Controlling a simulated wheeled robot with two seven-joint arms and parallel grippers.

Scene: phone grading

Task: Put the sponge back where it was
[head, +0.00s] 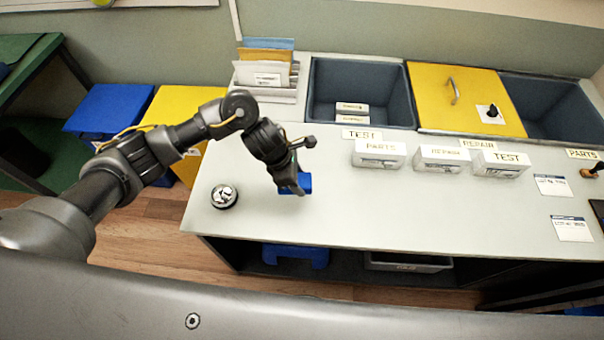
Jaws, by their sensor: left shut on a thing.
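In the head view, my left gripper (297,190) is over the left part of the white counter, pointing down. It is shut on a small blue block that looks like the sponge (305,182). The fingers hide part of it, and I cannot tell whether it touches the counter. My right gripper is not in view.
A round metal-topped object (224,196) stands left of the gripper near the counter edge (330,242). Labelled white boxes (379,153) line the middle. Behind are a grey bin (388,82), a yellow lid (440,100) and a file holder (268,92). The front middle is clear.

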